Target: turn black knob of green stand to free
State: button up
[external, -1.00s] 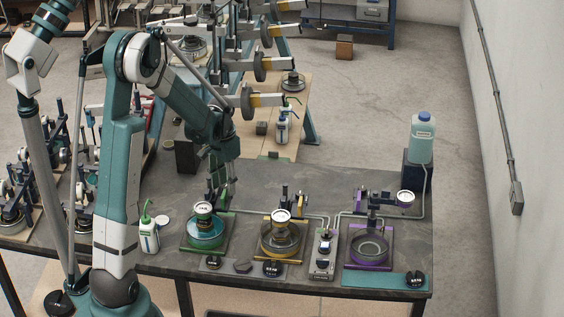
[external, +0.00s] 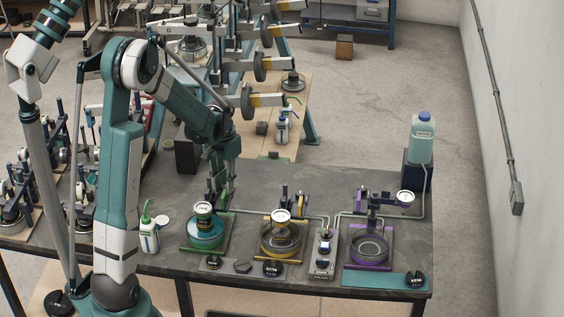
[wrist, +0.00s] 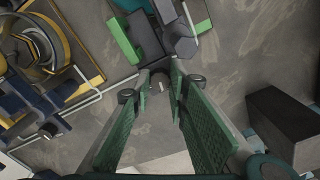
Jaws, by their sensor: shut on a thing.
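The green stand (external: 222,247) is at the left of the row on the dark bench, with a round white-faced dial over a teal dish. In the wrist view, green and dark parts of the stand (wrist: 124,38) show at the top. My gripper (external: 218,203) points down behind the stand's dial. In the wrist view, my gripper (wrist: 160,90) has its two green pads closing in on a small dark round piece, the black knob (wrist: 158,76). The pads hide much of the knob, and its turn angle cannot be read. In the external view, the knob is hidden.
A yellow stand (external: 283,254) and a purple stand (external: 370,262) stand to the right. A bottle (external: 149,236) is at the left. Thin pipes (wrist: 90,98) run along the bench close by. A dark block (wrist: 283,125) lies right in the wrist view.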

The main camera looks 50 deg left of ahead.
jog(key=shift+n, duration=0.4)
jog(key=o, duration=0.9)
jog(key=shift+r, duration=0.1)
jog(key=shift+r, duration=5.95)
jog(key=shift+c, duration=1.4)
jog(key=shift+f, duration=0.1)
